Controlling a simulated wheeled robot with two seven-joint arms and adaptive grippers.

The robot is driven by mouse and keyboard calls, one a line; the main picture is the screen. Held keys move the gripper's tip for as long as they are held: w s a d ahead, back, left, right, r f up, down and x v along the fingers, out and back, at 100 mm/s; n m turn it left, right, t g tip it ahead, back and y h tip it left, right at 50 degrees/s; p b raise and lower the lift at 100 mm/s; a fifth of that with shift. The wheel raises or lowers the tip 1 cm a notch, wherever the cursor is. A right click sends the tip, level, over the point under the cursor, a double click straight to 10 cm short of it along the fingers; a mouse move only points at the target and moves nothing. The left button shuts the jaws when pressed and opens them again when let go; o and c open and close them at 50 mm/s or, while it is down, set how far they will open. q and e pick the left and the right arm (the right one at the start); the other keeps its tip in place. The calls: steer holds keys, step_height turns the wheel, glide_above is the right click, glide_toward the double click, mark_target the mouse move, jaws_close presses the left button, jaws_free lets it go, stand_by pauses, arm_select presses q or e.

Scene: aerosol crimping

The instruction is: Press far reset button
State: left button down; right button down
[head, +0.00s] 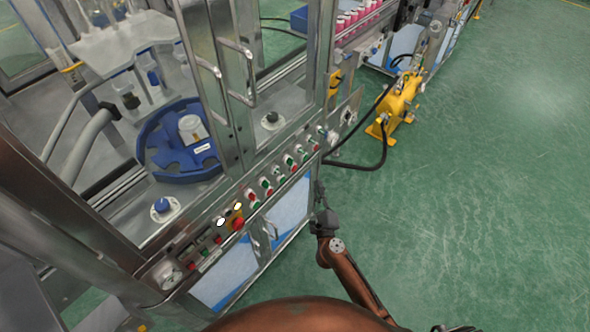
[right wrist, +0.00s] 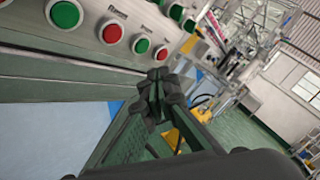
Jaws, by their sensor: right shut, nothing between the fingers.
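The control panel (head: 262,192) of the machine carries a row of green and red buttons. In the right wrist view a green button (right wrist: 66,14), a red button (right wrist: 112,33), another green button (right wrist: 141,46) and another red button (right wrist: 161,53) are close by. The labels are too blurred to tell surely which is the far reset button. My right gripper (head: 319,190) is shut and empty, beside the panel's far end and lower than the buttons. Its closed fingers (right wrist: 158,88) show below the button row, apart from the buttons. My left gripper is not in view.
A yellow unit (head: 398,100) with a black hose stands on the floor behind. The green floor (head: 480,170) at right is clear.

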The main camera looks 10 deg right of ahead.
mark_target(294, 169)
steer(key=w+a+b, duration=0.1)
steer(key=w+a, duration=0.4)
steer(key=w, duration=0.1)
steer(key=shift+b, duration=0.35)
steer(key=shift+w, duration=0.2)
stand_by(1.1)
steer(key=shift+w+a, duration=0.25)
steer(key=shift+w+a, duration=0.25)
steer(key=shift+w, duration=0.05)
stand_by(0.8)
stand_by(0.3)
steer(key=shift+s+d+p, duration=0.5)
steer(key=shift+s, duration=0.15)
